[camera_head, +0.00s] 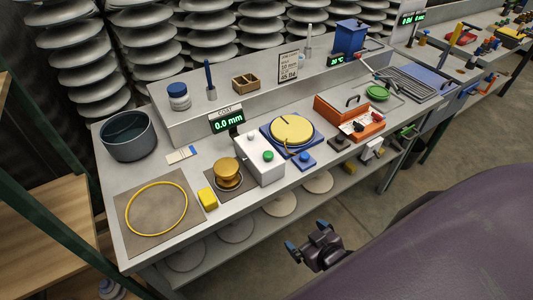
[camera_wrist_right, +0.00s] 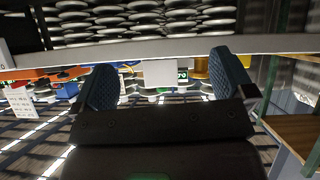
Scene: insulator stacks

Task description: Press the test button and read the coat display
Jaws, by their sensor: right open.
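The coat display (camera_head: 227,121), a black sign marked COAT, stands behind the white box and reads 0.0 mm in green digits. The white box (camera_head: 260,172) has a green button (camera_head: 268,156) on its top. A small blue block with a button (camera_head: 304,160) sits to its right; I cannot tell which one is the test button. A brass-coloured spool-shaped piece (camera_head: 228,172) stands left of the white box. My right gripper (camera_head: 306,236) is open and empty, in front of the bench and apart from it. Its blue-tipped fingers (camera_wrist_right: 167,82) also show in the right wrist view.
On the grey bench are a yellow ring on a mat (camera_head: 156,208), a yellow block (camera_head: 208,199), a grey pot (camera_head: 128,136), a yellow disc on a blue base (camera_head: 291,129) and an orange box (camera_head: 349,117). A lower shelf holds pale discs (camera_head: 279,205). Wooden shelving stands left.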

